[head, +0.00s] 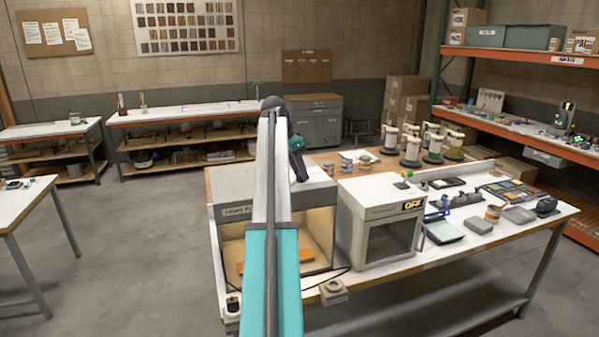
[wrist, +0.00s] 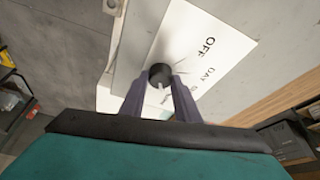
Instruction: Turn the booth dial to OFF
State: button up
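The booth dial (wrist: 159,73) is a round black knob on a white label plate (wrist: 205,35) in the wrist view. The plate reads OFF and DAY, with another word partly hidden. A pale mark shows on the knob's near side, away from OFF. My gripper (wrist: 160,80) has one dark finger on each side of the knob; I cannot tell whether they touch it. In the head view my gripper (head: 298,160) is at the top of a grey, open-fronted booth (head: 230,200) with a lit interior. The dial is not discernible there.
A white box (head: 350,215) with an OFF sign (head: 412,205) stands right of the booth on the same bench. Jars (head: 411,150), trays and small tools crowd the bench's right side. An orange shelf rack (head: 545,140) stands at the right. The floor left of the bench is clear.

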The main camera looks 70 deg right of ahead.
jog(key=shift+a, duration=0.1)
jog(key=shift+c, duration=1.3)
